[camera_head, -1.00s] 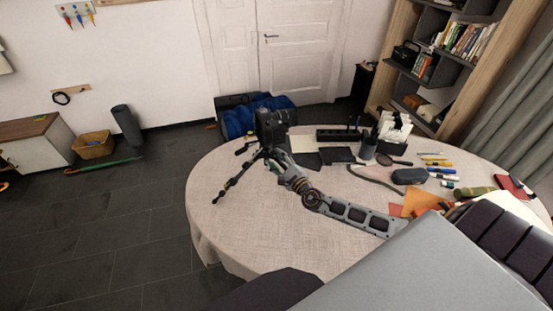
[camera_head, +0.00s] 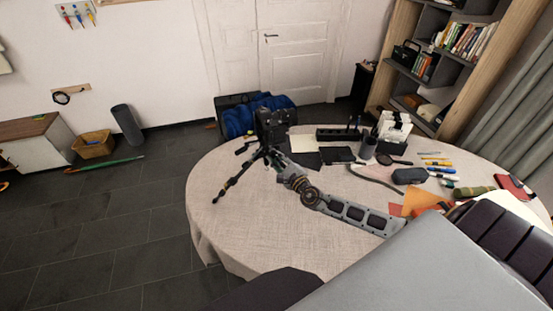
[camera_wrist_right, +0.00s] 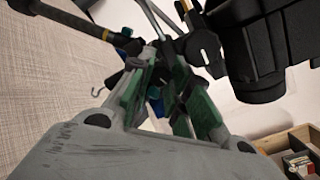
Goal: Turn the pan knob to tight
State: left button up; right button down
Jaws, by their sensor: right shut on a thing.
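The black tripod (camera_head: 228,185) stands on the round table with a black camera (camera_head: 271,124) on its head. My right gripper (camera_head: 279,162) reaches in from the right against the tripod just below the camera. In the right wrist view, my right gripper (camera_wrist_right: 162,58) has its green-padded fingers closed together on a small dark part below the camera (camera_wrist_right: 255,45). I take this part for the pan knob; it is mostly hidden between the fingers, and its turn position cannot be read. My left gripper is not in view.
The cloth-covered table (camera_head: 265,235) is clear in front of the tripod. Behind and right are a black tablet (camera_head: 338,154), a pen cup (camera_head: 368,148), a dark case (camera_head: 409,176) and several markers. A dark rod (camera_wrist_right: 65,18) crosses the right wrist view's upper left.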

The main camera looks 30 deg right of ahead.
jog(key=shift+m+b, duration=0.4)
jog(key=shift+m, duration=0.3)
jog(key=c, duration=1.3)
grip_release()
jog(key=shift+s, duration=0.15)
jog(key=shift+s+d, duration=0.2)
jog(key=shift+s, duration=2.75)
jog(key=shift+s+d, duration=0.15)
jog(key=shift+s, duration=2.75)
